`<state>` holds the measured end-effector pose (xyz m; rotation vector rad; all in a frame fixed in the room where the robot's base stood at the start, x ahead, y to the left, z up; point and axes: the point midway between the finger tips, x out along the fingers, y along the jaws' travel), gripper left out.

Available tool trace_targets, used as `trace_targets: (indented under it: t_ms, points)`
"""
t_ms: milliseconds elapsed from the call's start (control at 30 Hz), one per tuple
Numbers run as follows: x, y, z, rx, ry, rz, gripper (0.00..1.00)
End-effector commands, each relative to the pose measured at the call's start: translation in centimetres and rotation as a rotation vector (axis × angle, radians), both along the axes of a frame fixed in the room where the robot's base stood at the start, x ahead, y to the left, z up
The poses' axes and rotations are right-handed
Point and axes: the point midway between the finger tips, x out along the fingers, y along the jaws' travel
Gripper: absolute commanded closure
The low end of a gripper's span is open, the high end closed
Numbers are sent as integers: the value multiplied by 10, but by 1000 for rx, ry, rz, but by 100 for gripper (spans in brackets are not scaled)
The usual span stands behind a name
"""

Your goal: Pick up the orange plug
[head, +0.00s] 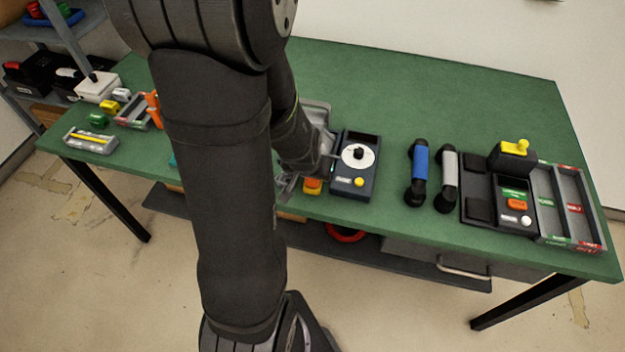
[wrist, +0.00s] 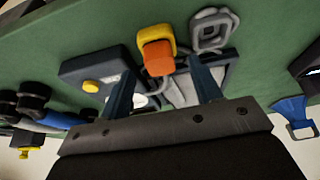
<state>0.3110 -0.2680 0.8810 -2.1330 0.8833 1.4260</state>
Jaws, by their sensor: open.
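An orange plug (wrist: 159,58) with a yellow part (wrist: 156,37) behind it shows in the wrist view. It also shows in the head view as a small orange and yellow block (head: 312,185) near the table's front edge, partly hidden by my arm. My gripper (wrist: 160,70) is open, with one finger to each side of the plug in the picture. Nothing is held between the fingers. I cannot tell whether either finger touches the plug.

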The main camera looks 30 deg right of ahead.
Motion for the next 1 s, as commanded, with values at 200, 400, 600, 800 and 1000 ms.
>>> trace_targets:
  t_ms: [200, 400, 600, 800, 1000]
  points:
    - [5, -6, -21, 2, 2, -1, 42]
    - [7, -7, -27, 0, 0, 0, 42]
    - [7, -7, -27, 0, 0, -1, 42]
    - [7, -7, -27, 0, 0, -1, 81]
    - [7, -8, -27, 0, -1, -1, 91]
